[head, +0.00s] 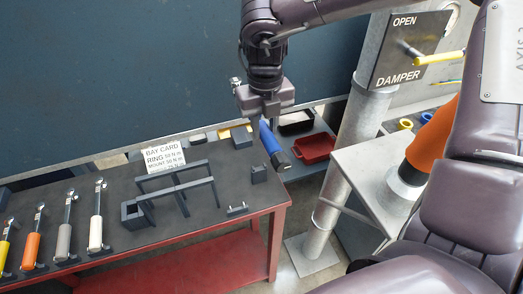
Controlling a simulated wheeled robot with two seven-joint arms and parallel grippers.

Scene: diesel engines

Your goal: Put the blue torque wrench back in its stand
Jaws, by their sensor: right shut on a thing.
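My right gripper (264,103) hangs above the back right corner of the workbench, its arm coming in from the upper right. It is shut on the blue torque wrench, whose blue handle (269,138) slants down and right below the jaws. A small metal end (235,82) shows left of the gripper. The wrench appears clear of the bench. A dark grey frame with a square box (138,214) at its left end stands empty on the bench; it looks like the stand, but I cannot be certain. My left gripper is not in view.
White (96,232), grey (64,240), orange (31,250) and yellow (5,240) wrenches stand tilted at left on the bench (215,228). A bay card (164,156) stands behind the frame. Small dark blocks (259,174) lie right. A red bin (314,148) and a metal post (338,165) are farther right.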

